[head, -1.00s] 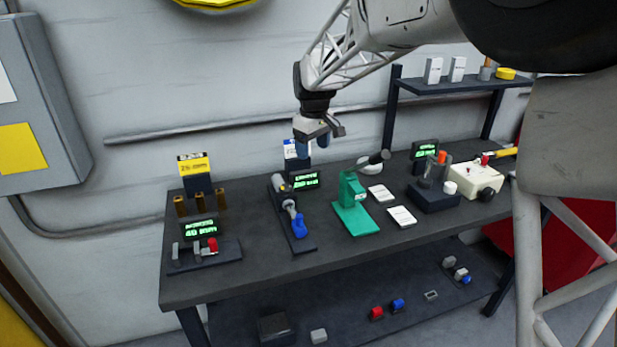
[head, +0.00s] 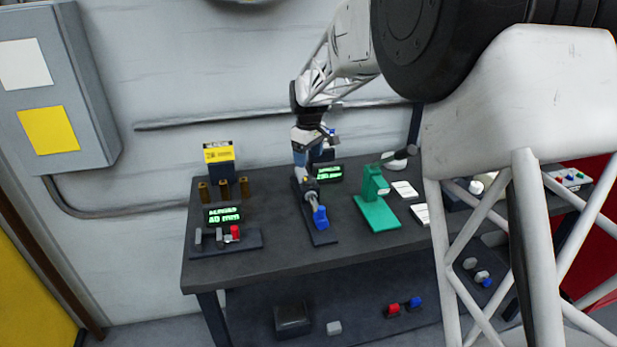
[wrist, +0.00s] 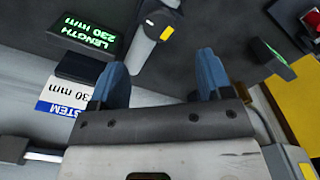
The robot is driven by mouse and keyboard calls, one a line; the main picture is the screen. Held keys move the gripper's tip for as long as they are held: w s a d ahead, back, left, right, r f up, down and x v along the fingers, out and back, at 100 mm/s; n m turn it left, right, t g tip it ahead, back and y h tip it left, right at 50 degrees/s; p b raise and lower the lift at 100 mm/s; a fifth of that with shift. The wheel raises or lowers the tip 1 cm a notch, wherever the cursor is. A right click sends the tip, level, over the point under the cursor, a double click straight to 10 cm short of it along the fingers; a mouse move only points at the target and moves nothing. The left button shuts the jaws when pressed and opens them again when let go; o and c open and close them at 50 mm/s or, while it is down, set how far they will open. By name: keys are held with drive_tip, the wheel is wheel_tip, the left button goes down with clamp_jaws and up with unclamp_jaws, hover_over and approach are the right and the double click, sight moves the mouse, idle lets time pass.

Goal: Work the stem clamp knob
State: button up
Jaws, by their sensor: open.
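The stem fixture (head: 316,228) is a dark narrow base on the bench with a grey cylinder and a blue part (head: 320,217) at its front end. I cannot tell for sure which part is the clamp knob. My gripper (head: 300,158) is above the back end of the fixture, pointing down, and hides part of it. In the wrist view my gripper (wrist: 162,80) shows two blue fingers spread apart with nothing between them. The fixture's grey body (wrist: 152,35), with a small yellow mark, lies beyond the fingertips, apparently apart from them.
A green-lit length display (head: 328,172) reads about 230 mm beside the fixture. A green press (head: 375,205) is to the right. Another display (head: 224,215) and brass posts (head: 223,190) are to the left.

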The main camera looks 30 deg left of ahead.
sight(309, 178)
drive_tip(key=shift+f, duration=0.1)
drive_tip(key=shift+f, duration=3.8)
drive_tip(key=c, duration=0.9)
